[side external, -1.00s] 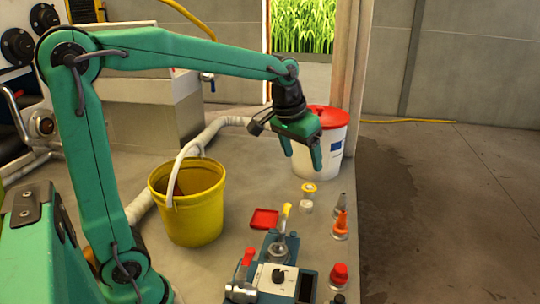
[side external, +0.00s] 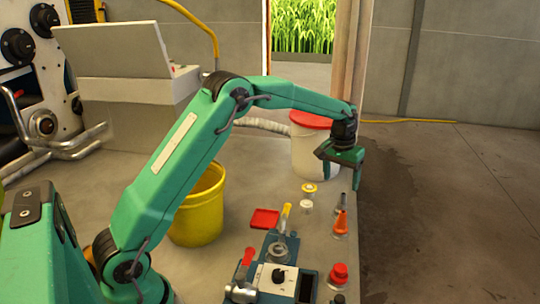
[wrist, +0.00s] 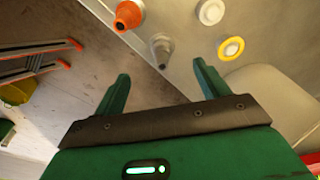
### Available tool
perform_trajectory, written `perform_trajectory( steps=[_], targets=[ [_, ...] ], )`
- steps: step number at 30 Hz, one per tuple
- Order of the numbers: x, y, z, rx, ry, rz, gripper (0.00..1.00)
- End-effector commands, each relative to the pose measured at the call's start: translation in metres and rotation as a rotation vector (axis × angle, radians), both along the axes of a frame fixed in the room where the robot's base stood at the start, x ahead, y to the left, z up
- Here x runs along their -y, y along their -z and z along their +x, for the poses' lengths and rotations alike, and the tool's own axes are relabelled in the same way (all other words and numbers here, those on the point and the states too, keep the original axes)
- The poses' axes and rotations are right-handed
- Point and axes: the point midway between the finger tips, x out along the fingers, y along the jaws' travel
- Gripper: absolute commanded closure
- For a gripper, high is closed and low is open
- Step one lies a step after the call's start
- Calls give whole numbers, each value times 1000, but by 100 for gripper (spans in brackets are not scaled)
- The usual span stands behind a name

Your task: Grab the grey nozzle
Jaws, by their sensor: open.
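The grey nozzle (side external: 342,204) stands upright near the right edge of the bench, just behind an orange nozzle (side external: 340,224). In the wrist view the grey nozzle (wrist: 162,47) lies ahead of and between my fingertips, apart from both. My gripper (side external: 342,178) is open and empty, above and a little behind the grey nozzle. In the wrist view my gripper (wrist: 160,72) shows both green fingers spread, and the orange nozzle (wrist: 128,15) is to the left of the grey one.
A yellow-ringed cap (side external: 309,187) and a white cap (side external: 306,206) stand left of the nozzle. A white bucket with a red lid (side external: 311,120) is behind my gripper. A red tray (side external: 265,218), a yellow bucket (side external: 197,222) and a red-topped item (side external: 339,274) are also on the bench.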

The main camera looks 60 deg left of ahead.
Motion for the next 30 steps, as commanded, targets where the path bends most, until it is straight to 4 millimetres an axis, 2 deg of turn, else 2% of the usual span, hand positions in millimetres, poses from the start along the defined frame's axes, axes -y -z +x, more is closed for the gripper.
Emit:
perform_trajectory(
  steps=[3,8,17,25,30],
  targets=[
    [-4,23,12,-21,-14,-3,26],
    [-7,41,20,-36,-26,-5,26],
    [-8,47,23,-40,-30,-6,26],
    [-7,67,24,-41,-29,-6,26],
    [-7,72,24,-39,-29,-5,26]
  ],
)
